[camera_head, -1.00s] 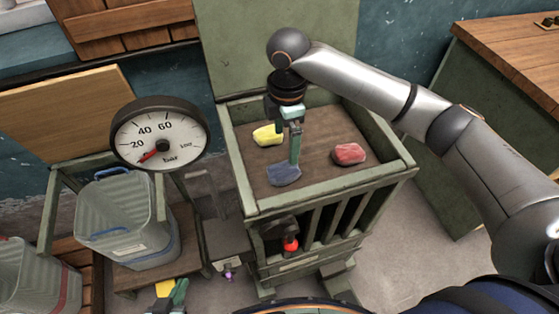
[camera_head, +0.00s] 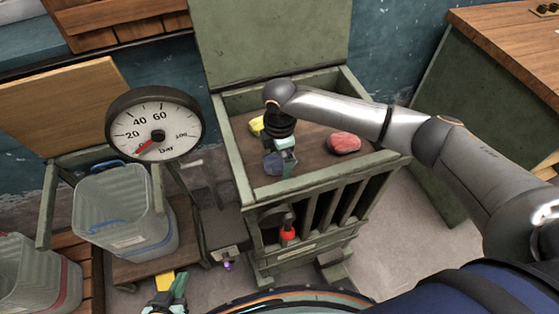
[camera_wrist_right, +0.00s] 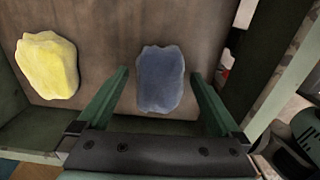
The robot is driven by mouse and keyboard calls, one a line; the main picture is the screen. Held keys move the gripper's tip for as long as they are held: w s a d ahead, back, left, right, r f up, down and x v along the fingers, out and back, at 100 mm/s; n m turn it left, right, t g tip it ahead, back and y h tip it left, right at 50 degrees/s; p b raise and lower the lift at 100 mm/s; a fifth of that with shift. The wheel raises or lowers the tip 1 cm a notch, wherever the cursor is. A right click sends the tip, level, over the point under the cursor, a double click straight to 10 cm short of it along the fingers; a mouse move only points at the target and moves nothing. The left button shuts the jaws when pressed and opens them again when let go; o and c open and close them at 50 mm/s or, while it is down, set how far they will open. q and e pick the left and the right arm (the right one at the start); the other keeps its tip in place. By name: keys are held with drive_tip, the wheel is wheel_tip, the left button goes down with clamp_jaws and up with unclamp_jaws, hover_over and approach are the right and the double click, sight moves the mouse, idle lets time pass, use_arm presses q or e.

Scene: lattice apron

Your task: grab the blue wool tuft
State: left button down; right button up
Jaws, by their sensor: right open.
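The blue wool tuft (camera_wrist_right: 160,82) lies on the brown floor of the green crate (camera_head: 236,160). In the head view the tuft (camera_head: 270,166) is partly hidden by my right gripper (camera_head: 281,161). In the right wrist view my right gripper (camera_wrist_right: 158,73) is open, with one finger on each side of the blue tuft. Gaps show between the tuft and both fingers. My left gripper (camera_head: 172,293) shows at the bottom edge, far from the tuft, partly cut off.
A yellow tuft (camera_head: 256,125) lies behind the gripper and a red tuft (camera_head: 344,143) to its right. The crate's walls surround them. A pressure gauge (camera_head: 155,125) stands to the left, above a clear bin (camera_head: 120,215). A wooden-topped cabinet (camera_head: 510,50) stands at right.

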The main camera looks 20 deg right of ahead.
drive_tip(key=shift+c, duration=0.2)
drive_tip(key=c, duration=1.3)
drive_tip(key=shift+r, duration=0.1)
